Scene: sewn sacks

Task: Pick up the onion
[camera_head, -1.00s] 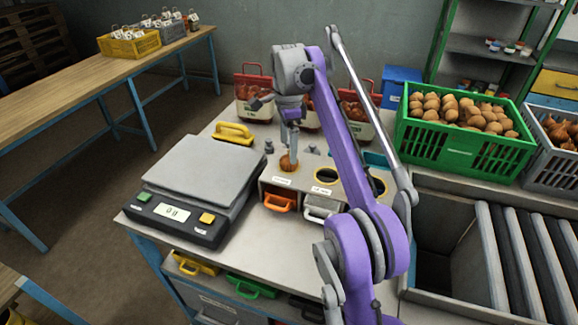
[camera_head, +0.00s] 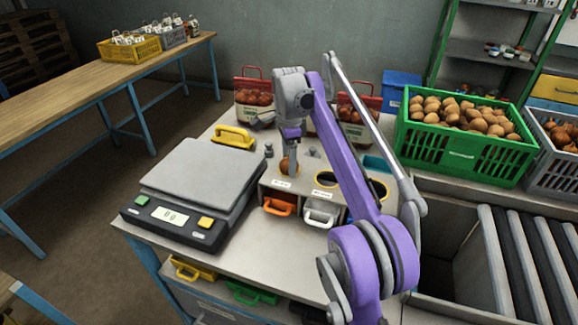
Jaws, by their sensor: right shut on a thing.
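The onion (camera_head: 284,166) is small, round and brown-orange, and sits at the left opening of the grey sorting box on the worktable. My right gripper (camera_head: 288,160) points down from above and is shut on the onion. Its fingers cover part of the onion. Whether the onion still touches the box is too small to tell. My left gripper is not in view.
A scale (camera_head: 192,190) stands left of the sorting box. Red-trimmed sacks (camera_head: 252,95) stand behind. A green crate of potatoes (camera_head: 462,150) and a grey crate of onions (camera_head: 556,168) are at the right, above a roller conveyor (camera_head: 520,265).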

